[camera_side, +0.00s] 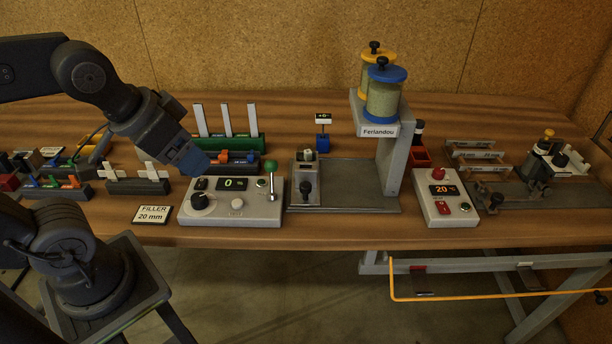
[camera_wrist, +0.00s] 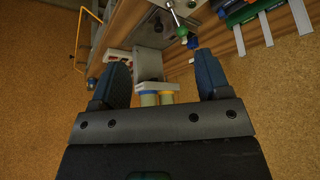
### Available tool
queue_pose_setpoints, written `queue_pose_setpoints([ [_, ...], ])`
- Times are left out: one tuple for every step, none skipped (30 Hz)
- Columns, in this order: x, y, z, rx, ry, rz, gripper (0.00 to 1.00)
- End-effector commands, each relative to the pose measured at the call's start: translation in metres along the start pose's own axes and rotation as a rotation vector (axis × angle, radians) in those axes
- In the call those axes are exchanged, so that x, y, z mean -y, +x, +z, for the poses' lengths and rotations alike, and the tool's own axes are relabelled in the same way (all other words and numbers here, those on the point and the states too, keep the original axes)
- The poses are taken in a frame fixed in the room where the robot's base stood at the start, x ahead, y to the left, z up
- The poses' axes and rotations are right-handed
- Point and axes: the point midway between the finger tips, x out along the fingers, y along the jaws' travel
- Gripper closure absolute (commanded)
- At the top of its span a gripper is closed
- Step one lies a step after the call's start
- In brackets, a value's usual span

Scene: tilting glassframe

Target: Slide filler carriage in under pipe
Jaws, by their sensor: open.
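The filler carriage (camera_side: 306,182), a grey block with a dark knob on its front, sits at the left end of a dark grey base plate (camera_side: 352,196). The filler stand (camera_side: 393,160), labelled Ferlandou, rises at the right end of the plate and carries a yellow-lidded and a blue-lidded jar (camera_side: 385,98). I cannot make out the pipe. My gripper (camera_side: 195,166) is above and left of the carriage, over the back of the left control box, apart from the carriage. In the wrist view its two fingers (camera_wrist: 163,76) are spread with nothing held; the jars (camera_wrist: 154,98) show beyond them.
The left control box (camera_side: 233,205) reads 0 and has a green-knobbed lever (camera_side: 271,170). The right box (camera_side: 445,200) reads 20. A FILLER 20 mm card (camera_side: 153,214) lies at the front edge. The plate between carriage and stand looks clear.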

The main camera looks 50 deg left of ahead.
Motion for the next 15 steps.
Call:
queue_pose_setpoints([
  [0.000, 0.000, 0.000, 0.000, 0.000, 0.000, 0.34],
  [0.000, 0.000, -0.001, 0.001, -0.001, 0.000, 0.36],
  [0.000, 0.000, -0.003, 0.005, -0.004, 0.000, 0.40],
  [0.000, 0.000, -0.005, 0.010, -0.008, 0.000, 0.43],
  [0.000, 0.001, -0.008, 0.019, -0.014, 0.001, 0.46],
  [-0.001, 0.002, -0.015, 0.032, -0.023, 0.001, 0.50],
  [-0.001, 0.003, -0.020, 0.046, -0.032, 0.001, 0.53],
  [-0.002, 0.004, -0.027, 0.062, -0.045, 0.001, 0.56],
  [-0.002, 0.007, -0.037, 0.085, -0.061, 0.001, 0.59],
  [-0.003, 0.010, -0.046, 0.104, -0.077, 0.000, 0.60],
  [-0.004, 0.013, -0.054, 0.125, -0.092, -0.001, 0.60],
  [-0.004, 0.019, -0.067, 0.151, -0.114, -0.003, 0.60],
  [-0.005, 0.024, -0.075, 0.172, -0.131, -0.005, 0.60],
  [-0.006, 0.029, -0.084, 0.192, -0.146, -0.008, 0.60],
  [-0.007, 0.037, -0.095, 0.218, -0.167, -0.012, 0.60],
])
